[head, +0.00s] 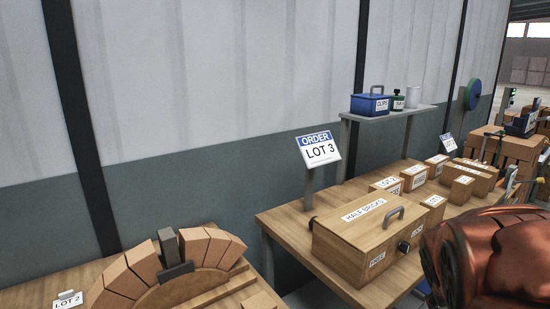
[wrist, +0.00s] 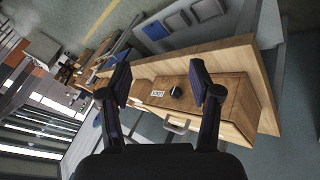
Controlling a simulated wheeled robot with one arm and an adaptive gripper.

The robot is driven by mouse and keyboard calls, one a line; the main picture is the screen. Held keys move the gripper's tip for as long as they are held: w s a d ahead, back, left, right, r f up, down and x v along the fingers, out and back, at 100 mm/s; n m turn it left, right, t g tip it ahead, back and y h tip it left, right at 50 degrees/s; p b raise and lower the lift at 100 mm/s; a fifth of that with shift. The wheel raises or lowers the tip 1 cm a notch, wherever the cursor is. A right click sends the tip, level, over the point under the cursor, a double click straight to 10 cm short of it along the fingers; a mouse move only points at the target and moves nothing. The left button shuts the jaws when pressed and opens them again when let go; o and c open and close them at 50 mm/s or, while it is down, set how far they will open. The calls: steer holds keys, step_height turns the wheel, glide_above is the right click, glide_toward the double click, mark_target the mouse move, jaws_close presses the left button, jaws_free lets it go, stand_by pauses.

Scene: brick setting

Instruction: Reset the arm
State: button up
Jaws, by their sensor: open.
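My gripper (wrist: 161,88) shows in the wrist view with its two dark fingers spread apart and nothing between them. Beyond the fingers, apart from them, is the wooden half bricks box (wrist: 226,96) with its metal handle and black knob. In the head view the same box (head: 352,228) stands closed on the wooden workbench. A reddish-brown rounded part of my arm fills the lower right of the head view. The gripper itself is outside the head view.
Several labelled boxes sit farther right. A wall shelf (head: 392,112) holds a blue clips box (head: 370,104). A brick arch (head: 165,268) on a wooden form is at lower left.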

steer(key=s+a+f+g+y, duration=0.2)
steer(key=s+a+g+y, duration=0.1)
steer(key=s+a, duration=0.7)
steer(key=s+a+f+n+g+y, duration=0.1)
steer(key=s+a+f+g+y, duration=0.1)
steer(key=s+a, duration=0.8)
steer(key=shift+s+a+g+y, duration=0.2)
steer(key=shift+a+g+y, duration=0.3)
steer(key=shift+a+g, duration=0.15)
